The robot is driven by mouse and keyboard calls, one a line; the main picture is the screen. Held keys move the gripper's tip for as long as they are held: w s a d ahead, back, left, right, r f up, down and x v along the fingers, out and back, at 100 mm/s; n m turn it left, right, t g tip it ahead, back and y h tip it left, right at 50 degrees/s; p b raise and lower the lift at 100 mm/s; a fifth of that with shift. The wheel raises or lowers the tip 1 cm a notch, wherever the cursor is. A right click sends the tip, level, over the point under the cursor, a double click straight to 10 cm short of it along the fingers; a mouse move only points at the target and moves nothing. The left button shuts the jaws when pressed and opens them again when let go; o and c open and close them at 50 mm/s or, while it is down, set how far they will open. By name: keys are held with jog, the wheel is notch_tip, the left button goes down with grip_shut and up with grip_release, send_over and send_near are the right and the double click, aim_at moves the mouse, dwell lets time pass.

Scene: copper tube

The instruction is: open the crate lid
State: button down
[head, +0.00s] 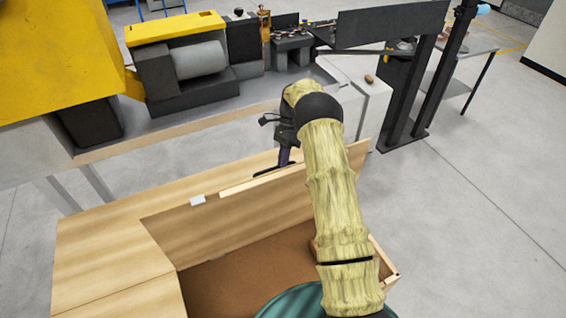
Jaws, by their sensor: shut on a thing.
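The wooden crate (103,262) is in the lower part of the head view, with part of its brown interior (225,280) showing. The crate lid (215,225) is a wooden panel tilted up along the far side of the opening, with a lighter strip along its upper edge. My gripper (274,170) is at that upper edge, shut on the lid. Its fingers are small and dark here, and the exact contact is hard to see. My arm hides the right part of the lid and of the opening.
A small white piece (197,200) sits near the lid's left end. Behind the crate stands a long grey workbench (200,115) with a yellow and dark machine (175,28) on it. A dark post frame (404,100) stands at the right. The floor to the right is clear.

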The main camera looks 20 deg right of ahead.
jog(key=shift+s+d+f, duration=0.1)
jog(key=shift+f, duration=0.45)
jog(key=c, duration=1.6)
grip_release()
jog(key=shift+o, duration=0.6)
jog(key=shift+w, duration=0.35)
jog(key=b+v, duration=0.2)
jog(key=v, duration=0.5)
jog(key=shift+r, duration=0.25)
jog(key=shift+w+r, duration=0.1)
